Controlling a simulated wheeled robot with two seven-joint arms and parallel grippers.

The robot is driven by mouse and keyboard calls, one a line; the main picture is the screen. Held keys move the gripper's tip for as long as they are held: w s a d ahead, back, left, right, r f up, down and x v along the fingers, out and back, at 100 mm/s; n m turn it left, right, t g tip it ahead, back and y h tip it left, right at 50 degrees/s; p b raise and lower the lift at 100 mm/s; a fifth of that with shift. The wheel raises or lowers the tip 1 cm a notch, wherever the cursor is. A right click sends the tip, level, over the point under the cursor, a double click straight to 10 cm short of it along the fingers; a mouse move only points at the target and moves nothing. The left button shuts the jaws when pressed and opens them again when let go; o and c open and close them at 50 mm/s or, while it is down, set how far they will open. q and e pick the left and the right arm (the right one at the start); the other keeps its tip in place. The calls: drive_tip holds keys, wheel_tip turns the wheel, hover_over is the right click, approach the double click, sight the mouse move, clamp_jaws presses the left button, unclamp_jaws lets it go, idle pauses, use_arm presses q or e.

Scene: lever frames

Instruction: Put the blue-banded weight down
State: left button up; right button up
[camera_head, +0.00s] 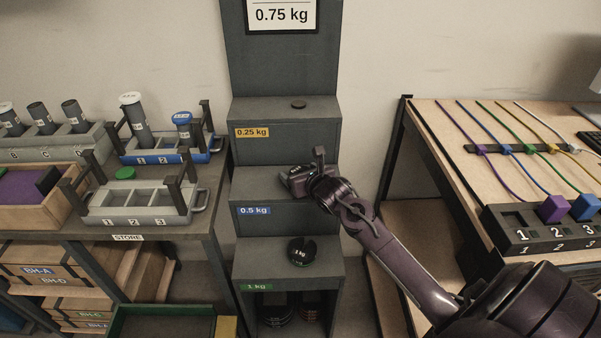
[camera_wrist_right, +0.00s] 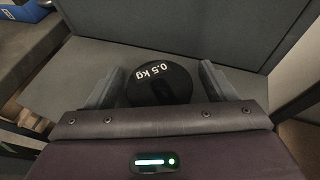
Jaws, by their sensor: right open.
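The weight is a dark round disc marked 0.5 kg (camera_wrist_right: 160,84), seen in the right wrist view lying on a grey step. No blue band shows on it there. In the head view my right gripper (camera_head: 310,178) is over the step labelled 0.5 kg (camera_head: 258,211) and hides most of the weight. My left gripper is not in view.
The step above, labelled 0.25 kg, holds a small dark disc (camera_head: 299,104). The lower 1 kg step holds a round black weight (camera_head: 302,251). A shelf with grey trays (camera_head: 140,207) stands left, and a table with coloured cables (camera_head: 470,125) stands right.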

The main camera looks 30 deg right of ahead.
drive_tip(key=shift+r, duration=0.15)
drive_tip(key=shift+s+r, duration=0.1)
drive_tip(key=shift+s, duration=0.1)
drive_tip(key=v, duration=1.1)
drive_tip(key=shift+s, duration=0.3)
drive_tip(key=shift+a, duration=0.15)
